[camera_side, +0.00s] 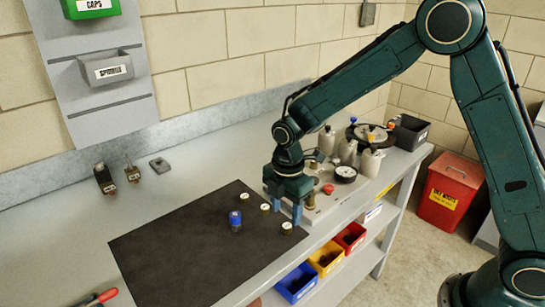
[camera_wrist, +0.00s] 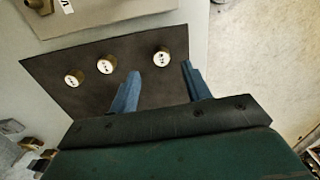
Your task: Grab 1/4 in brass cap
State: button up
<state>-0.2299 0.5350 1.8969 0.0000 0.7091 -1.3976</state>
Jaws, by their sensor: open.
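Three brass caps with white labelled tops stand on the dark mat (camera_side: 180,262): a back one (camera_side: 244,197), a middle one (camera_side: 265,208) and a front one (camera_side: 287,229). The wrist view shows three such caps, left (camera_wrist: 74,78), middle (camera_wrist: 106,65) and right (camera_wrist: 162,57). The labels are too small to read, so I cannot tell which is 1/4 in. My gripper (camera_side: 286,211) is open, fingers pointing down near the mat's right edge. In the wrist view, the right cap shows in the gap between my fingertips (camera_wrist: 160,68), apart from both.
A blue-topped fitting (camera_side: 235,221) stands on the mat near the caps. A plate with a gauge (camera_side: 345,174) and a red knob is right of my gripper. Grey bottles (camera_side: 370,162) stand behind it. Small fittings (camera_side: 132,173) sit at back left.

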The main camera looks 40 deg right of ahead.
aim_at(287, 225)
jog(key=shift+s+d+f, duration=0.1)
jog(key=shift+s+f, duration=0.05)
jog(key=shift+f, duration=2.05)
jog(key=c, duration=1)
